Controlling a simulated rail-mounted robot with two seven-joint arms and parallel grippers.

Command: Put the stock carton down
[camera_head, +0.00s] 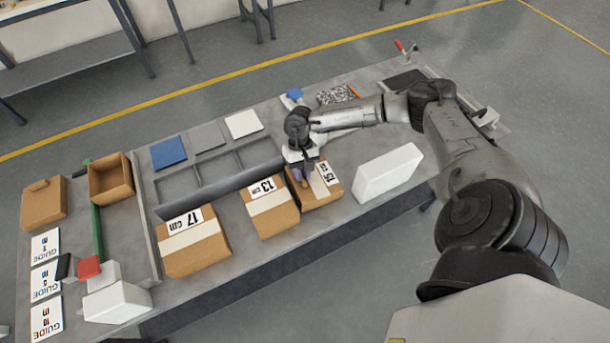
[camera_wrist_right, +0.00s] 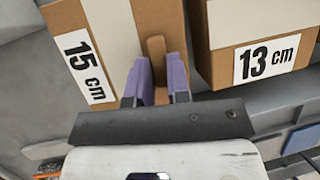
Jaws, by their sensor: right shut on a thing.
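The brown stock carton marked 15 cm (camera_head: 322,197) is in the row at the front of the bench, right of the carton marked 13 cm (camera_head: 272,217). My right gripper (camera_head: 303,172) is above it, pointing down. In the right wrist view, the purple fingers (camera_wrist_right: 158,78) are shut on the brown tab of the 15 cm carton (camera_wrist_right: 112,42). The 13 cm carton (camera_wrist_right: 262,30) is beside it with a narrow gap. The 15 cm carton appears upright at bench level; whether its base touches cannot be told. My left gripper is not in view.
A carton marked 17 cm (camera_head: 195,250) stands at the left of the row. A grey divided tray (camera_head: 212,202) lies behind the cartons. A white block (camera_head: 389,174) stands to the right, with some bare bench between. An open carton (camera_head: 110,190) is at the left.

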